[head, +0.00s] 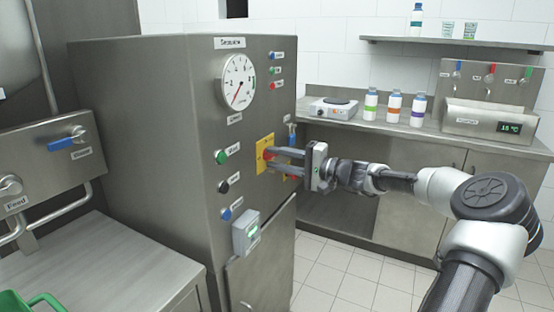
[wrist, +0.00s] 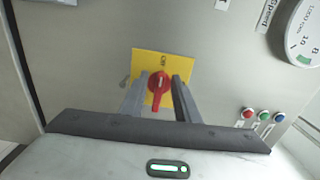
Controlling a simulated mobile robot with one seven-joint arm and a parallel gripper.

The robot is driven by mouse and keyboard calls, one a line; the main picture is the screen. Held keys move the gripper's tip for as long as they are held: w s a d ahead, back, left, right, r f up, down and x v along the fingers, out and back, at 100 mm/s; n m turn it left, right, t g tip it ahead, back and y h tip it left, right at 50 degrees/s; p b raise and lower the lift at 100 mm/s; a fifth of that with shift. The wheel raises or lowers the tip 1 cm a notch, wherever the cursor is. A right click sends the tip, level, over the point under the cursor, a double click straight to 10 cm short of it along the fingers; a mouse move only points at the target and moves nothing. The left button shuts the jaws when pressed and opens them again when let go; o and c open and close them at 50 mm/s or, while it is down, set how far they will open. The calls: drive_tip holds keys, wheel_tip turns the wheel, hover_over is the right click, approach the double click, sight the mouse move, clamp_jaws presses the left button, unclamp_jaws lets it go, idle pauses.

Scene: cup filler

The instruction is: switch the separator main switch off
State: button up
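The separator's main switch is a red rotary knob (wrist: 158,86) on a yellow plate (wrist: 147,62). The plate is also in the head view (head: 261,145), on the front of the steel separator cabinet (head: 150,130). In the wrist view, a white mark on the knob points toward a small label at the plate's top edge, which I cannot read surely. My gripper (wrist: 159,90) is open, one finger on each side of the knob, with narrow gaps. In the head view, my gripper (head: 270,160) reaches the plate from the right, and its fingers partly hide the knob.
A round gauge (head: 238,82) is above the switch. Green (head: 222,157), black (head: 223,186) and blue (head: 225,214) knobs are to its left and below. A grey box with a green light (head: 246,232) juts out below. A counter with bottles (head: 394,108) stands behind my arm.

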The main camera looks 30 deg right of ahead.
drive_tip(key=shift+s, duration=0.1)
drive_tip(key=p+v, duration=0.3)
drive_tip(key=v, duration=1.4)
drive_tip(key=shift+d, duration=0.15)
